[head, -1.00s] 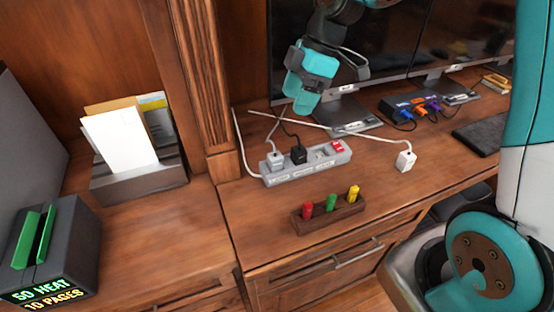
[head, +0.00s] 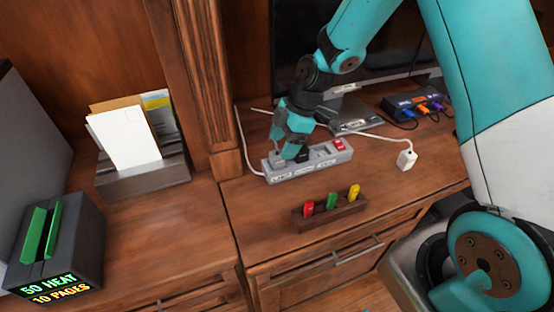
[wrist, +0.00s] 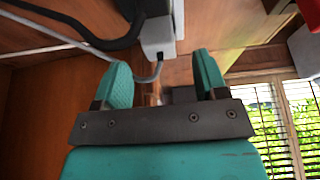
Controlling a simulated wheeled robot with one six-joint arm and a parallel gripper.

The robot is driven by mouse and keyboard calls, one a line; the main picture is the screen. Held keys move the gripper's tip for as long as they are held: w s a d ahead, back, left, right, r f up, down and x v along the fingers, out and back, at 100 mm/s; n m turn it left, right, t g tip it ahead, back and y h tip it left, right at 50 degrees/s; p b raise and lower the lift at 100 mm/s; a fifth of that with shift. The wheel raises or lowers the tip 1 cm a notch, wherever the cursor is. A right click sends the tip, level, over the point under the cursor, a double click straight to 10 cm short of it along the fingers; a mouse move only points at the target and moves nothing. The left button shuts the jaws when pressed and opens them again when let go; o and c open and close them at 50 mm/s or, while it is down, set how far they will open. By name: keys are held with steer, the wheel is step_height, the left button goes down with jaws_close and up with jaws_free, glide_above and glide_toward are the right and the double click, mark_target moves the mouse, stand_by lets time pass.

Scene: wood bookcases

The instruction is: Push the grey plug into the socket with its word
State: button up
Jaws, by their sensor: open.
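The power strip (head: 310,173) lies on the desk, with worded labels along its front too small to read surely. A light grey plug (head: 278,158) stands at its left end, partly hidden by my gripper. A black plug (head: 302,155) stands just right of it. My gripper (head: 291,153) is low over the strip's left half. In the wrist view, my open fingers (wrist: 163,80) point at a light grey plug (wrist: 158,36) with its cord, just beyond the fingertips. The black plug's dark body (wrist: 152,8) shows behind it. I cannot tell how deep the grey plug sits.
A red switch (head: 339,145) is at the strip's right end. A loose white plug (head: 407,159) lies on the desk to the right. A wooden holder (head: 329,213) with red, green and yellow pieces stands in front. A monitor stand (head: 350,118) is behind. Cords cross the desk.

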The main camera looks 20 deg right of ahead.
mark_target(278, 154)
steer(key=x, duration=0.4)
steer(key=shift+a+f, duration=0.1)
steer(key=shift+f, duration=0.05)
steer(key=c, duration=1)
